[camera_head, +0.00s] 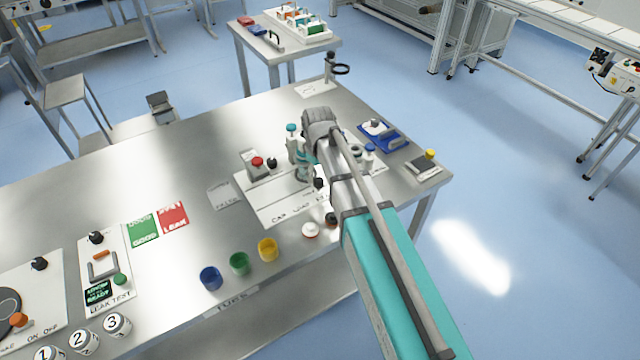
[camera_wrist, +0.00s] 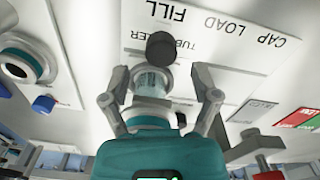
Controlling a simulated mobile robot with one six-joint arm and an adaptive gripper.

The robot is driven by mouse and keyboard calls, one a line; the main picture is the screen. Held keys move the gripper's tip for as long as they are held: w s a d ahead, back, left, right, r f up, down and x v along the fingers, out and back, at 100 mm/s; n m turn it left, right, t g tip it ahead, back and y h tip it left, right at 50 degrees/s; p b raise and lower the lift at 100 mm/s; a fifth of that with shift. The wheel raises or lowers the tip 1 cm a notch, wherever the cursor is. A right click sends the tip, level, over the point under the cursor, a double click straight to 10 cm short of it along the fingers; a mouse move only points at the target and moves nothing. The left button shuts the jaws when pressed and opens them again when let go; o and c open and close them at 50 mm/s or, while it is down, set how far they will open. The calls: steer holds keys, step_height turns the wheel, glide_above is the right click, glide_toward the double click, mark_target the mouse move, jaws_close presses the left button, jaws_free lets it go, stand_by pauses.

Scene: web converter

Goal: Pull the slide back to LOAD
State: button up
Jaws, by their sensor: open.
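The plate marked CAP, LOAD and FILL (camera_head: 268,207) lies on the steel table and also fills the upper part of the wrist view (camera_wrist: 250,60). In the wrist view a black round knob (camera_wrist: 160,47) stands by the FILL lettering, just beyond my fingertips. My gripper (camera_wrist: 160,75) is open, with one finger on each side of a clear and teal cylindrical part (camera_wrist: 152,82). I cannot tell whether the fingers touch it. In the head view my arm hides much of the station, and the fingers are not clearly seen. The slide's body is not clearly seen.
A block with a red button (camera_head: 257,161) stands left of my arm. Blue (camera_head: 210,278), green (camera_head: 239,263) and yellow (camera_head: 268,249) cups line the front edge. A blue fixture (camera_head: 384,137) and a yellow-knobbed one (camera_head: 430,155) stand right.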

steer(key=shift+f+b, duration=1.15)
steer(key=shift+f, duration=0.25)
jaws_close()
